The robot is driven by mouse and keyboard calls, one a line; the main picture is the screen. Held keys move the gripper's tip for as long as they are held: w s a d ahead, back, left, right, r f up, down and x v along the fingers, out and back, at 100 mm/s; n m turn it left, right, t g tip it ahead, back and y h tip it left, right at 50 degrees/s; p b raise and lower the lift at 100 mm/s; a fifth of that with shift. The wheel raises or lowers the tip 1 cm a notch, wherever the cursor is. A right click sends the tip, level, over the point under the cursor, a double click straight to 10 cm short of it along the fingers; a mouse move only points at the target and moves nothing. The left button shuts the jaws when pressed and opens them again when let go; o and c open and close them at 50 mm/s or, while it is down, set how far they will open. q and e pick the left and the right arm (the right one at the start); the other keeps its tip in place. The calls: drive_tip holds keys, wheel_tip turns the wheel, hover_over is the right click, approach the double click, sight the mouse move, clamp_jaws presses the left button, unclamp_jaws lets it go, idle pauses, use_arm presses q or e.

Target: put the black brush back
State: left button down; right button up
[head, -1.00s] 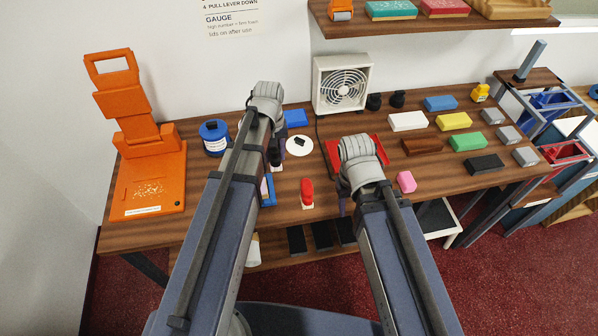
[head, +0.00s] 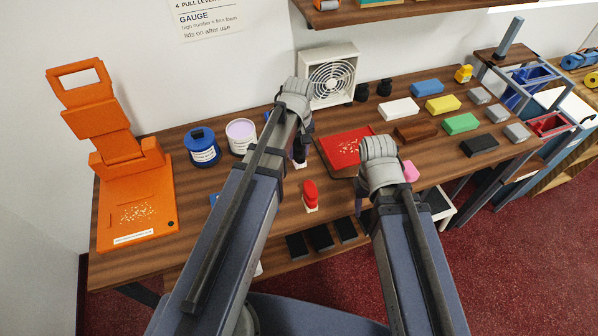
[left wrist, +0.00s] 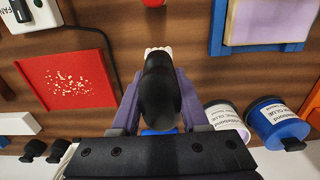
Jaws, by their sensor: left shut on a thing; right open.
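My left gripper (head: 300,158) is shut on the black brush (left wrist: 160,88). In the left wrist view the brush lies between the two purple fingers, black handle toward the camera and pale bristles at its far end. In the head view the black brush (head: 299,151) shows small and dark below the left wrist, left of the red tray (head: 333,138). I cannot tell whether its bristles touch the counter. A red brush (head: 310,190) stands on its pale bristles, nearer to me. My right gripper (head: 359,205) is open, mostly hidden by its wrist, near the counter's front edge.
A blue jar (head: 203,153) and a pale jar (head: 241,133) stand left of my left gripper. An orange press (head: 135,205) fills the left end. A fan (head: 330,78) stands behind. Several coloured blocks (head: 460,123) lie right. A blue-framed lilac swatch (left wrist: 270,20) shows in the left wrist view.

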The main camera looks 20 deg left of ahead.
sight(298, 160)
use_arm(q)
wheel_tip(298, 160, down, 5)
drive_tip(key=b, duration=0.3)
drive_tip(key=shift+r, duration=0.2)
drive_tip(key=shift+f+b, duration=0.1)
drive_tip(key=shift+b, duration=0.25)
wheel_tip(298, 160, down, 4)
drive_tip(key=b, duration=0.3)
drive_tip(key=shift+r, duration=0.25)
drive_tip(key=shift+f+b, duration=0.15)
drive_tip(key=shift+b, duration=0.25)
drive_tip(key=shift+c, duration=2.1)
unclamp_jaws()
